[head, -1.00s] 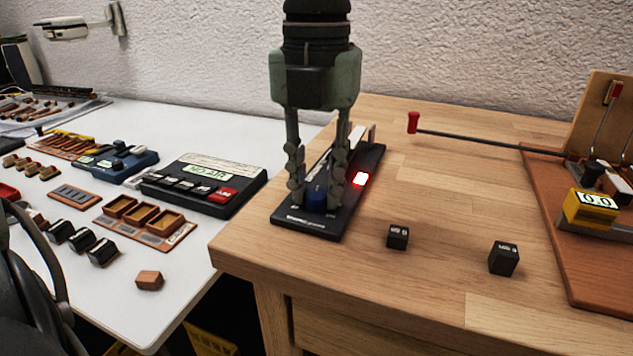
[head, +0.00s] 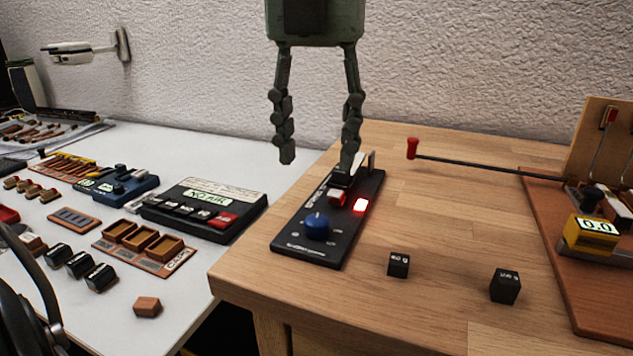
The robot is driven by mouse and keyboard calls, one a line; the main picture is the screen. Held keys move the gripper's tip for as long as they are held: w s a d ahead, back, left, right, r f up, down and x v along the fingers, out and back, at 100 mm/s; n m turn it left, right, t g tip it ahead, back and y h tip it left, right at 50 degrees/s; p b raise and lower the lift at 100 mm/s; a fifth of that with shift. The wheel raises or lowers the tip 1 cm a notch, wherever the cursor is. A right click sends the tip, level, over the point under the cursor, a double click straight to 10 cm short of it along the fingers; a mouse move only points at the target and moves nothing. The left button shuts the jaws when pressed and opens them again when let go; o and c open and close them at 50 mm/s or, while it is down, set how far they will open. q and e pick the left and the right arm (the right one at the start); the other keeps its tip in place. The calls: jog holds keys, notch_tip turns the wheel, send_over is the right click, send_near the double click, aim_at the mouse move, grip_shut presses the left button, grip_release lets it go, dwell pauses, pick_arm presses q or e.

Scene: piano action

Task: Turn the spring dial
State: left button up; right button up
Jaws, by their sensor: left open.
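A blue dial (head: 317,225) sits at the near end of a long black device (head: 332,250) on the wooden table. The device also carries a red button (head: 337,197) and a lit red-and-white lamp (head: 361,205). I take the blue dial to be the spring dial; its label is too small to read. My left gripper (head: 317,160) is open and empty, fingers pointing down, raised above the dial and apart from it. Its right finger overlaps the far part of the device in the picture. My right gripper is not in view.
Two black weights (head: 398,264) (head: 505,286) stand right of the device. A red-tipped rod (head: 470,165) reaches in from a brown stand with a yellow gauge (head: 590,236). Left, a white table (head: 190,150) holds a black button box (head: 205,209) and small trays.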

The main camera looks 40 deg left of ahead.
pick_arm(q)
jog(key=shift+r, duration=1.6)
jog(key=shift+p, duration=0.3)
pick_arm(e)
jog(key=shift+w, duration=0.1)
pick_arm(q)
jog(key=p, duration=0.6)
send_over(317, 219)
notch_tip(317, 219, down, 4)
jog(key=shift+f, duration=0.1)
notch_tip(317, 219, down, 7)
jog(key=shift+f, duration=0.45)
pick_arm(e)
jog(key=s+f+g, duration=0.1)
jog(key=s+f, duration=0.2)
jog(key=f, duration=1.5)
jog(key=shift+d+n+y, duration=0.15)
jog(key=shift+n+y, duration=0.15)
pick_arm(q)
jog(key=shift+c, duration=0.4)
